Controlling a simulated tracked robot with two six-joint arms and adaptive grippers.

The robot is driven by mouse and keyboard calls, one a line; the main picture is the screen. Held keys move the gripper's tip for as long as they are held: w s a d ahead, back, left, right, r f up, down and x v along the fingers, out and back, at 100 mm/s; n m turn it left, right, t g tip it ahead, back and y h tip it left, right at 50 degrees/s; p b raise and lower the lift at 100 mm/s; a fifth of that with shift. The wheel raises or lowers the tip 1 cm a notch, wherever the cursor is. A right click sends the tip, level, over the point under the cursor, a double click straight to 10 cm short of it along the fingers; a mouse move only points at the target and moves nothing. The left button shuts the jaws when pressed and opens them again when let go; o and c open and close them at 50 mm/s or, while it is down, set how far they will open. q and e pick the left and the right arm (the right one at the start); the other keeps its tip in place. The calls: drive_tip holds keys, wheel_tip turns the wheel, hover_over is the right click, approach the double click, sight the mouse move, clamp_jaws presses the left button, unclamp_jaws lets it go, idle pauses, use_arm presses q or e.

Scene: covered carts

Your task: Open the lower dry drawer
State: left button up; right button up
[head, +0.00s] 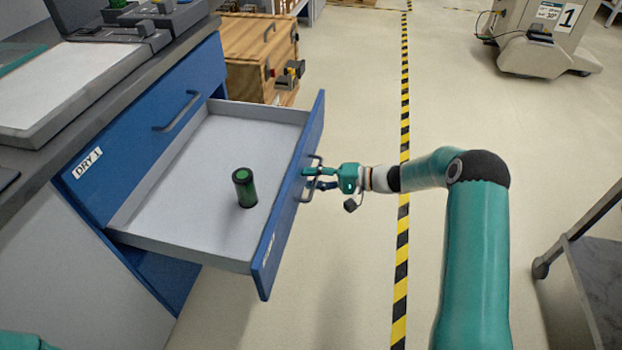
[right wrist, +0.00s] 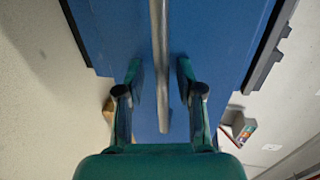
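The lower drawer (head: 182,252) of the blue cabinet is pulled far out, its grey inside showing. A dark green cylinder (head: 245,188) stands upright in it. The upper drawer front (head: 130,140), labelled DRY 1, is shut. My right gripper (head: 312,178) is at the handle of the lower drawer's front. In the right wrist view, the handle bar (right wrist: 160,60) runs between the two spread fingers (right wrist: 160,85), with a visible gap on each side. The label on the lower front is too slanted to read. My left gripper is out of view.
A wooden cabinet (head: 258,50) stands behind the drawer. The worktop (head: 60,95) is above it at left. A dark cart (head: 590,270) is at right and a beige machine (head: 530,40) at the far right. The floor around the striped line (head: 403,210) is clear.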

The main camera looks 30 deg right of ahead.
drive_tip(key=shift+d+r, duration=0.1)
drive_tip(key=shift+d, duration=0.05)
drive_tip(key=shift+s+d, duration=0.1)
drive_tip(key=shift+d, duration=0.05)
drive_tip(key=v, duration=1.1)
drive_tip(key=shift+s, duration=0.3)
